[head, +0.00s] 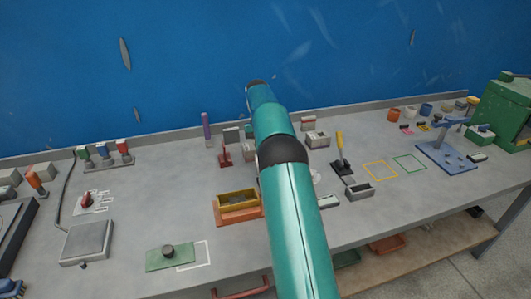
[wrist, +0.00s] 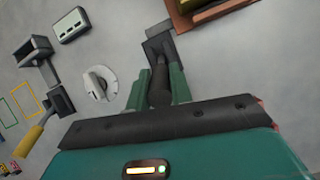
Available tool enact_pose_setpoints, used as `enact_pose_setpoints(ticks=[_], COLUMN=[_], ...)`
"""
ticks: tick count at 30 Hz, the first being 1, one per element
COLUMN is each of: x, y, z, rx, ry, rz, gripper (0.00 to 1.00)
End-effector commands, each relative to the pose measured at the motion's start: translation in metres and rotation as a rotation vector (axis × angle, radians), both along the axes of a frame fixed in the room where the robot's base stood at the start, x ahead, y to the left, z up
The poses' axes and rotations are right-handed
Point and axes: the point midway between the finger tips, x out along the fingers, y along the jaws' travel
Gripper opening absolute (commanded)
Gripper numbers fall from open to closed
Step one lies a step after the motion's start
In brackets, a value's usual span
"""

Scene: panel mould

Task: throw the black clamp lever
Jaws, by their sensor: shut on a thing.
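In the wrist view the black clamp lever (wrist: 158,85) stands between the two green fingers of my gripper (wrist: 158,88). The fingers are closed on its dark handle. The lever's dark grey base (wrist: 157,32) shows just beyond the fingertips, on the grey bench. In the head view my teal arm covers the lever and my gripper, so neither can be made out there.
A white round dial (wrist: 101,83) is left of the fingers. A yellow-handled lever (head: 340,143) and an open grey box (head: 360,189) stand right of my arm. An orange tray with a yellow bin (head: 237,208) is close on its left.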

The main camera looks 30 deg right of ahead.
Motion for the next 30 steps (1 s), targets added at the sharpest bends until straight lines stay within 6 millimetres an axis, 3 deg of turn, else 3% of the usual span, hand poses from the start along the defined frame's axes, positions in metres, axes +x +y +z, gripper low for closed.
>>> enact_pose_setpoints(ticks=[24, 25, 27, 30], x=[0.0047, 0.0047, 0.0047, 0.0048], y=[-0.0033, -0.0033, -0.0033, -0.0035], z=[-0.0019, -0.0020, -0.0020, -0.0021], rx=[0.021, 0.021, 0.021, 0.020], ry=[0.063, 0.063, 0.063, 0.063], rz=[0.000, 0.000, 0.000, 0.001], gripper=[0.00, 0.27, 0.41, 0.43])
